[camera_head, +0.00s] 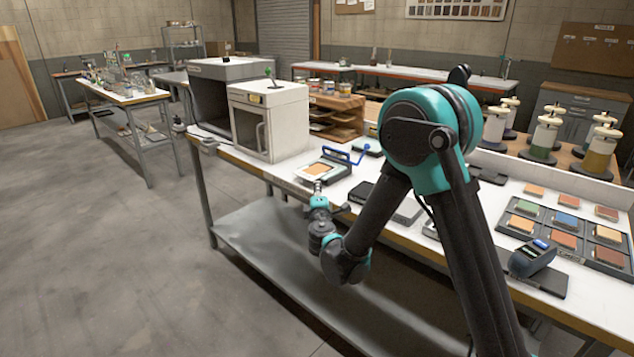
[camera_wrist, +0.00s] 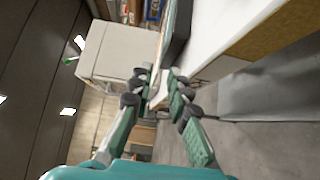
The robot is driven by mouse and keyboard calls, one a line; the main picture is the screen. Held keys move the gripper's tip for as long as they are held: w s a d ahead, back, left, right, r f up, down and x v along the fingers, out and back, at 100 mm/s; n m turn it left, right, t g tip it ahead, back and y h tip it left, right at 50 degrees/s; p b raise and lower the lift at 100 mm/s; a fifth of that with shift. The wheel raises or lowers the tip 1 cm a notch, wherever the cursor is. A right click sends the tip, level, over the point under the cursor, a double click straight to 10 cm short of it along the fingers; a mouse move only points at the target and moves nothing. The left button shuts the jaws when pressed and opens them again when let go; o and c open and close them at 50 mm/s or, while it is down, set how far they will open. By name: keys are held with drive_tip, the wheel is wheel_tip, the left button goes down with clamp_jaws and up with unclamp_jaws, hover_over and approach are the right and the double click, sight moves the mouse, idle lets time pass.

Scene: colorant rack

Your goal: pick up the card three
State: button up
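Several coloured cards lie on the right of the white bench in the head view. A back row has orange-brown cards (camera_head: 535,189), (camera_head: 568,200) and (camera_head: 607,212). In front, more cards, such as a blue one (camera_head: 565,220), sit on dark panels. An orange card (camera_head: 317,169) lies in a pale frame with a blue handle, farther left. I cannot tell which is card three. My gripper (camera_head: 317,186) is at the bench's front edge, near that frame and well left of the card rows. In the wrist view my gripper (camera_wrist: 162,86) is open, with no card visible between its fingers.
A white cabinet (camera_head: 268,122) stands at the bench's left end; it also shows in the wrist view (camera_wrist: 118,52). A wooden shelf unit (camera_head: 337,117) is behind it. A dark handheld device (camera_head: 532,257) sits near the right front edge. The floor at left is clear.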

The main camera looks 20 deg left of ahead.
sight(317, 176)
drive_tip(key=shift+x, duration=2.8)
drive_tip(key=shift+c, duration=0.3)
clamp_jaws()
drive_tip(key=shift+r, duration=0.1)
drive_tip(key=shift+r, duration=1.15)
drive_tip(key=s+d+r, duration=0.2)
drive_tip(key=s, duration=0.4)
drive_tip(key=s+d+r, duration=0.3)
drive_tip(key=s, duration=0.4)
drive_tip(key=shift+d, duration=0.2)
